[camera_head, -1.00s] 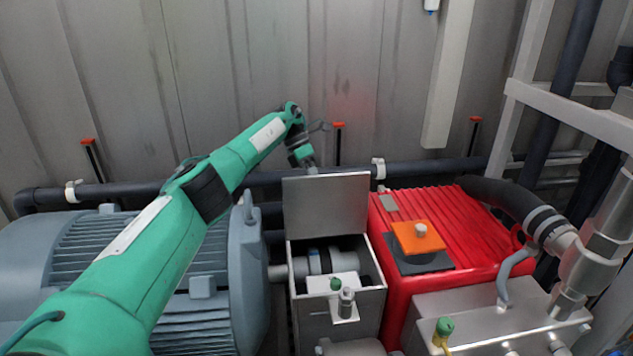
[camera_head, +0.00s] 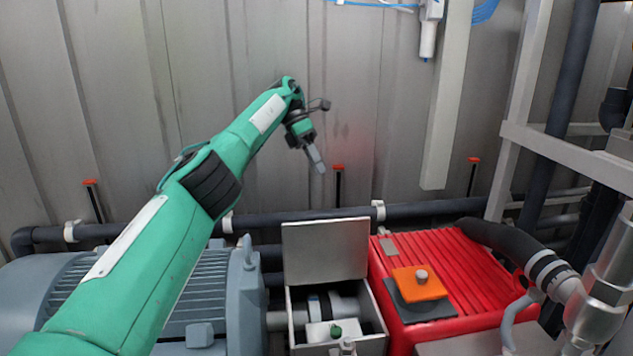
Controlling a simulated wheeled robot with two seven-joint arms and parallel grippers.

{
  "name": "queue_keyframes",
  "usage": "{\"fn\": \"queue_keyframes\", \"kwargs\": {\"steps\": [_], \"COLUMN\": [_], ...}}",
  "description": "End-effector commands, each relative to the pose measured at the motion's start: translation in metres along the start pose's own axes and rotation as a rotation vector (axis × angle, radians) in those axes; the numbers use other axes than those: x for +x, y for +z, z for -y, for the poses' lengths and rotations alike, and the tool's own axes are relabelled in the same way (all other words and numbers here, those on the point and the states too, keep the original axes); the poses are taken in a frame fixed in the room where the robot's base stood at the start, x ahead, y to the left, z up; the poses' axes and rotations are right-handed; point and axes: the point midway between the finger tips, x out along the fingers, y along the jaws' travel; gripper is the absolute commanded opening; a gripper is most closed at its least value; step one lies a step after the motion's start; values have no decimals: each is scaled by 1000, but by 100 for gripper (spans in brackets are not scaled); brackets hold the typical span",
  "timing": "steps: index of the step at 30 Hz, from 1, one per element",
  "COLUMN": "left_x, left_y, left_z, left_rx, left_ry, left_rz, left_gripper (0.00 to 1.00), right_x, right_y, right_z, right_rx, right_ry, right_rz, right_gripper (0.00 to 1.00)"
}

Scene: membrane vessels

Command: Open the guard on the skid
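The guard (camera_head: 325,250) is a flat grey metal lid. It stands upright at the back of an open metal box between the motor and the red unit. The shaft coupling (camera_head: 340,306) shows inside the box. My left gripper (camera_head: 319,168) is above the lid and apart from it, in front of the wall. Its fingers point down and look close together with nothing visible between them; whether they are fully shut is too small to tell. My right gripper is out of view.
A grey-blue motor (camera_head: 245,300) stands left of the box. A red finned unit (camera_head: 465,270) with an orange block (camera_head: 418,284) is on the right. A dark pipe (camera_head: 410,209) runs along the wall behind. White frame bars (camera_head: 570,148) stand at the right.

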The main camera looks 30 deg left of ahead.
Motion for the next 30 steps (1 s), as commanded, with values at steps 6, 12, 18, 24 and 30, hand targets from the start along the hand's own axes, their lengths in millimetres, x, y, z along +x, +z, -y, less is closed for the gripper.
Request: {"fn": "queue_keyframes", "kwargs": {"steps": [6,12,18,24,30], "left_x": [-12,-14,-13,-14,-38], "left_y": [5,5,5,6,16], "left_z": [7,8,8,8,21], "left_rx": [-1,-1,-1,0,0], "left_ry": [0,0,0,0,0], "left_rz": [-1,-1,-1,-1,0], "left_gripper": [34,34,34,34,34], "right_x": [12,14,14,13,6], "right_y": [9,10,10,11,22], "right_z": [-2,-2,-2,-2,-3], "right_rx": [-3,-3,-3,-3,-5], "right_ry": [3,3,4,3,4], "right_rz": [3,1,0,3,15], "right_gripper": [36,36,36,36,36]}}
